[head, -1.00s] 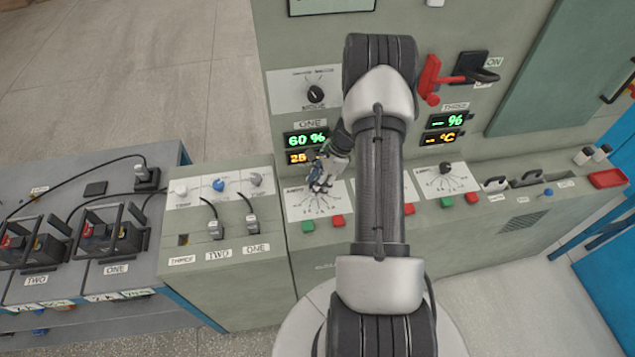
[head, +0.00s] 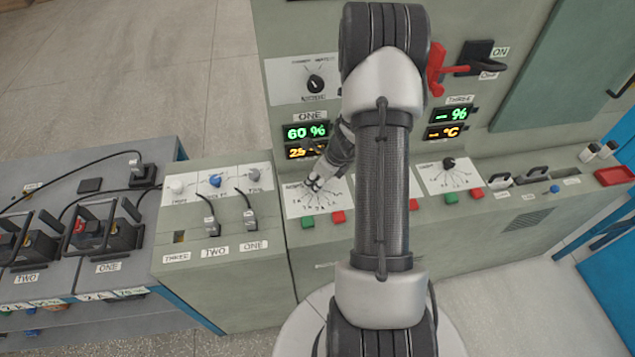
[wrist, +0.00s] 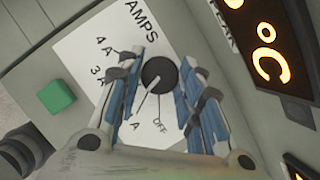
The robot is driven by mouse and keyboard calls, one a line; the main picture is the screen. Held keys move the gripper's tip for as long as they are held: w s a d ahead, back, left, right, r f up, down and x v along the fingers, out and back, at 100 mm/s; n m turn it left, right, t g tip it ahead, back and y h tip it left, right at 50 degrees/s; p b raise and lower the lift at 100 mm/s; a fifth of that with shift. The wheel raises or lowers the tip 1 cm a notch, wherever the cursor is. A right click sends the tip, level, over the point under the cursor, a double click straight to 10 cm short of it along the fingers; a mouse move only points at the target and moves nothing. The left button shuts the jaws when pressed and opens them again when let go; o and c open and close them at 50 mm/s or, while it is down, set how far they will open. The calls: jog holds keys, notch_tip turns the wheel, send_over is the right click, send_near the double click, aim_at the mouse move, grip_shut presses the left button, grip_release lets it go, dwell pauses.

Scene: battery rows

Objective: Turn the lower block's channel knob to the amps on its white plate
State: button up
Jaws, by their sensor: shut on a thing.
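The channel knob (wrist: 158,72) is round and dark, on a white dial plate (wrist: 92,45) lettered AMPS, 4 A, 3 A, a partly covered A mark and OFF. My gripper (wrist: 161,76) has its blue-padded fingers on either side of the knob and is shut on it. A pale line runs from the knob toward the lower left; its exact setting is unclear. In the head view my gripper (head: 314,183) is at the dial under display ONE, hiding the knob. Battery blocks ONE (head: 108,236) and TWO (head: 30,245) stand left, with small white plates (head: 112,294) below, too small to read surely.
Display ONE (head: 306,132) shows 60 %. Display THREE (head: 449,123) shows dashes. Green (head: 308,222) and red (head: 339,216) buttons sit below the dial. A mode knob (head: 315,84) is above. Another dial knob (head: 448,163) is to the right. My arm covers the middle.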

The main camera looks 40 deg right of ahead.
jog(key=shift+m+h+b, duration=0.5)
jog(key=shift+m+b, duration=0.5)
jog(key=shift+m, duration=0.4)
jog(key=o, duration=1.1)
jog(key=shift+c, duration=0.2)
jog(key=v, duration=1.2)
jog(key=shift+s, duration=0.2)
jog(key=shift+a, duration=0.15)
